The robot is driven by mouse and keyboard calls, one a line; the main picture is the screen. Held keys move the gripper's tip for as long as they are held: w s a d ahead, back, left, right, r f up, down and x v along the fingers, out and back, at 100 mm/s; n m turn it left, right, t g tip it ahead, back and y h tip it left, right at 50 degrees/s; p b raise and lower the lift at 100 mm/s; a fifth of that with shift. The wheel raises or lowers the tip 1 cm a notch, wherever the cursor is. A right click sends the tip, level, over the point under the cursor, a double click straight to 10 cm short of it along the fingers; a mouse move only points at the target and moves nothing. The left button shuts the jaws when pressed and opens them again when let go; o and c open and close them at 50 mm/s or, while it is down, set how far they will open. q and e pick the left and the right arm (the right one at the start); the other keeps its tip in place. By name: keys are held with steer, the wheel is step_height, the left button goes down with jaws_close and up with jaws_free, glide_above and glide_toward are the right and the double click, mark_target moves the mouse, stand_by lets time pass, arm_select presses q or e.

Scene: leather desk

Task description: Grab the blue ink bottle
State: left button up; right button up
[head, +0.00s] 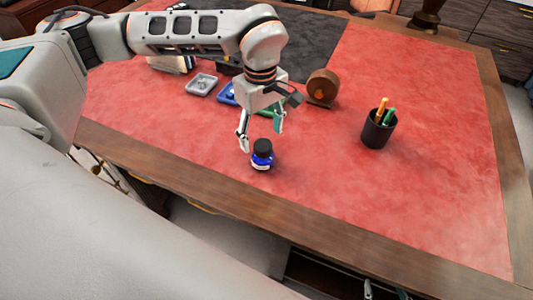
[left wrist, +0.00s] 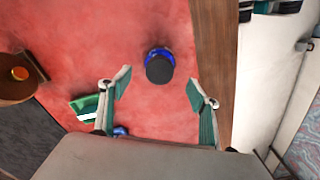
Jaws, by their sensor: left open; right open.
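The blue ink bottle (head: 262,157) with a black cap stands upright on the red leather desk top near its front edge. It also shows in the left wrist view (left wrist: 160,65), just beyond the fingertips and roughly centred between them. My left gripper (head: 262,139) is open and empty. Its fingers reach down just behind and above the bottle; in the left wrist view the gripper (left wrist: 159,89) shows its two spread fingers with green pads. I cannot tell whether a finger touches the bottle. My right gripper is not in view.
A black pen cup (head: 378,131) with pens stands to the right. A round brown wooden object (head: 322,88) stands behind the gripper. A grey tray (head: 201,85) and a blue item (head: 227,93) lie at the back left. The red desk top (head: 430,190) is clear at front right.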

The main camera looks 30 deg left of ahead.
mark_target(263, 145)
arm_select(q)
step_height(263, 145, down, 7)
steer(key=shift+d+f, duration=0.15)
stand_by(0.4)
steer(key=c, duration=1.4)
